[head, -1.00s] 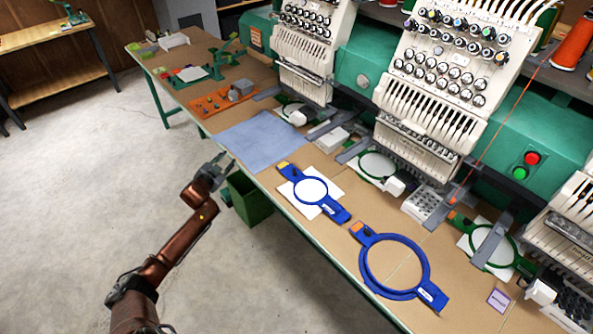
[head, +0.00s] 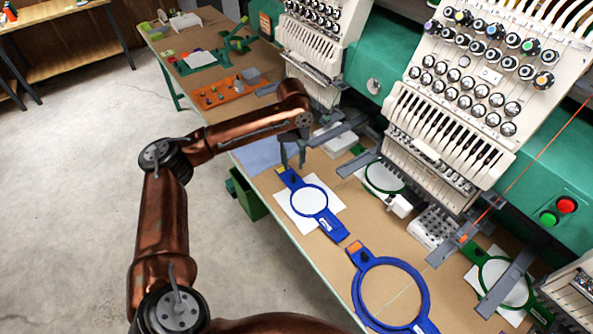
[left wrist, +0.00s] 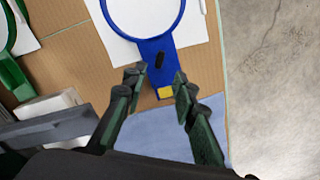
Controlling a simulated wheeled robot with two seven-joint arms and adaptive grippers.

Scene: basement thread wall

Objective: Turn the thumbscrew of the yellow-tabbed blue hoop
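The blue hoop with the yellow tab (head: 309,200) lies on a white sheet on the table in the head view. Its yellow tab (left wrist: 165,92) and a small dark thumbscrew (left wrist: 159,60) on the blue bracket show in the left wrist view. My left gripper (left wrist: 157,80) is open above the bracket end, with a finger on either side of it and nothing held. In the head view the left gripper (head: 292,156) is over the tab end of the hoop. My right gripper is not in view.
A larger blue hoop with an orange tab (head: 391,291) lies nearer on the table. A blue cloth (head: 258,155) lies beyond the yellow-tabbed hoop. Embroidery machine heads (head: 455,110) and green hoops (head: 384,173) stand along the right. A green bin (head: 248,194) is beside the table's edge.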

